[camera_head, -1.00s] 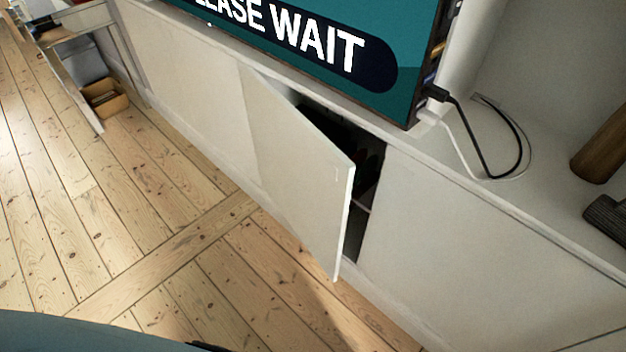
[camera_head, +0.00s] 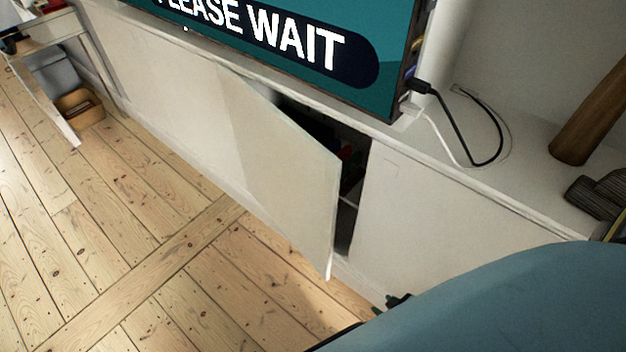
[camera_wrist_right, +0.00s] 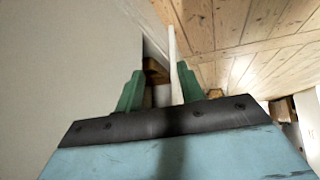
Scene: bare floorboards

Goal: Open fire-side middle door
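The white middle door (camera_head: 285,165) of the low cabinet stands partly open, hinged on its left, with a dark gap at its right edge. My right gripper (camera_head: 392,300) shows only as a small green and dark part at the lower right, beyond my blue arm. In the right wrist view its two green fingers (camera_wrist_right: 158,92) are apart. The door's thin edge (camera_wrist_right: 175,62) shows between them, close to the right finger; I cannot tell if they touch. My left gripper is not in view.
A closed white panel (camera_head: 440,215) lies right of the opening. A screen (camera_head: 300,45) and cables (camera_head: 470,150) are on the cabinet top. Dark objects stand inside the opening. Floorboards (camera_head: 130,240) are clear in front; a small box (camera_head: 80,107) sits far left.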

